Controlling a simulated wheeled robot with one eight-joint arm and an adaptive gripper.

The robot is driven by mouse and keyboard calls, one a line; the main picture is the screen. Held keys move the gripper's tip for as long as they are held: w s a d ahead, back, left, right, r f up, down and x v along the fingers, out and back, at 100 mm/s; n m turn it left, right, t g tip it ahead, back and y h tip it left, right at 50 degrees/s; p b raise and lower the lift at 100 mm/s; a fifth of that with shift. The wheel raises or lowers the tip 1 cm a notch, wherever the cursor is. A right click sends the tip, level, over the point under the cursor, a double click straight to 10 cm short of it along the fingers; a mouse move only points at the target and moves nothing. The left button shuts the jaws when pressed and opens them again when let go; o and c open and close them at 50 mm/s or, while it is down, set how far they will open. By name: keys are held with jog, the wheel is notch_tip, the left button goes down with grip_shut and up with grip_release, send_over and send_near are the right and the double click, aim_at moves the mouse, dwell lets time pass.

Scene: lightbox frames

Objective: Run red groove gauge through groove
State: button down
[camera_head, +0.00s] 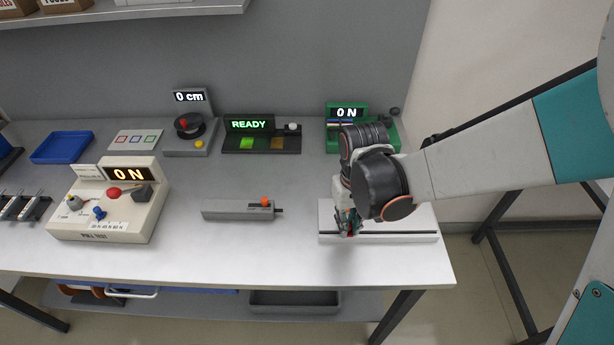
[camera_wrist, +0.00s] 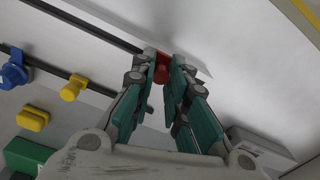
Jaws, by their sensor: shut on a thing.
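The white block (camera_head: 405,238) with a long dark groove lies at the right of the table. My gripper (camera_head: 347,228) points down over the block's left part. In the wrist view my gripper (camera_wrist: 163,75) is shut on the red groove gauge (camera_wrist: 162,68), which shows between the fingertips. The gauge is in line with the dark groove (camera_wrist: 105,32), near its end by the block's edge. The fingers hide the gauge's lower part; I cannot tell how deep it sits.
In the wrist view, a blue gauge (camera_wrist: 14,72) and a yellow gauge (camera_wrist: 73,88) stand along a dark rail. A grey bar (camera_head: 238,210) lies to the left, with clear table between.

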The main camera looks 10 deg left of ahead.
aim_at(428, 235)
jog(key=w+d, duration=0.1)
jog(key=d, duration=0.5)
jog(key=w+d, duration=0.2)
jog(key=d, duration=0.5)
jog(key=w+d, duration=0.1)
jog(key=d, duration=0.6)
jog(key=shift+w, duration=0.15)
jog(key=c, duration=1.6)
grip_release()
jog(key=shift+d, duration=0.1)
jog(key=shift+r, duration=0.1)
jog(key=shift+r, duration=0.25)
notch_tip(428, 235, up, 11)
jog(key=shift+r, duration=0.15)
